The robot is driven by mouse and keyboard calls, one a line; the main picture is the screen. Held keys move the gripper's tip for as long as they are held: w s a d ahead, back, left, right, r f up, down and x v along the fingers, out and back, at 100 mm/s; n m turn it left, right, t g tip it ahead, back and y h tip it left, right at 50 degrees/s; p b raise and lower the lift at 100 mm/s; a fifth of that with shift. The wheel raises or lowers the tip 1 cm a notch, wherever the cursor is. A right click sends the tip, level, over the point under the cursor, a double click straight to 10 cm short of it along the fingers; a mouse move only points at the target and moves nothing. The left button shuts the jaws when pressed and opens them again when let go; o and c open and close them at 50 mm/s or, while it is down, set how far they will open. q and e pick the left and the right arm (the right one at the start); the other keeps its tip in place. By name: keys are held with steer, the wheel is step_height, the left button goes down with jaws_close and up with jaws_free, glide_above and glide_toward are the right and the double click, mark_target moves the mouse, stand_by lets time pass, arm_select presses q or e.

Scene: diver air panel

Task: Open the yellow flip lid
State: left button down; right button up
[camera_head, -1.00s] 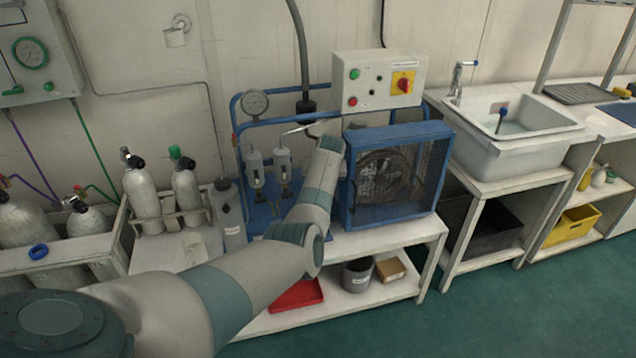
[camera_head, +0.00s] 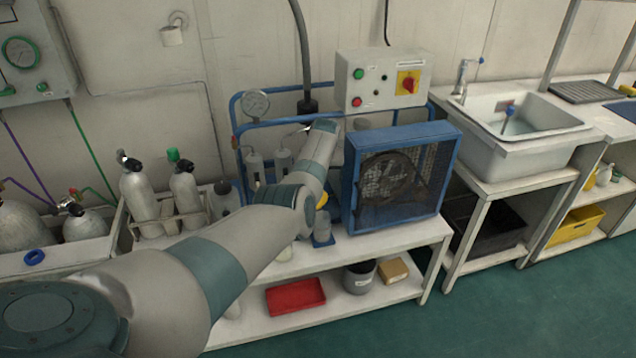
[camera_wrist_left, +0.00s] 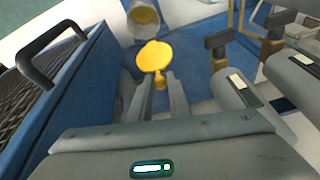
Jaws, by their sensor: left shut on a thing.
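The yellow flip lid (camera_wrist_left: 153,55) is a round disc with a small tab, near the top middle of the left wrist view. My left gripper (camera_wrist_left: 160,82) is shut on the lid's tab. Just beyond the lid is a pale round cup (camera_wrist_left: 143,22) with yellow inside its rim. The lid's disc appears apart from that rim; its hinge is not clear to see. In the head view my own arm hides the gripper fingers. A small yellow patch shows beside my arm there, above a grey-blue cylinder (camera_head: 322,230); I cannot tell whether it is the lid. My right gripper is not in view.
The blue caged fan unit (camera_head: 400,175) stands close to the right of my arm; its black handle (camera_wrist_left: 45,55) is near in the wrist view. A switch box (camera_head: 382,80) and a gauge (camera_head: 256,103) stand behind. Gas cylinders (camera_head: 140,195) are at left.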

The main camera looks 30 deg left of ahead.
arm_select(q)
steer(key=shift+a+f, duration=0.2)
steer(key=shift+f, duration=0.05)
steer(key=c, duration=1.8)
jaws_free()
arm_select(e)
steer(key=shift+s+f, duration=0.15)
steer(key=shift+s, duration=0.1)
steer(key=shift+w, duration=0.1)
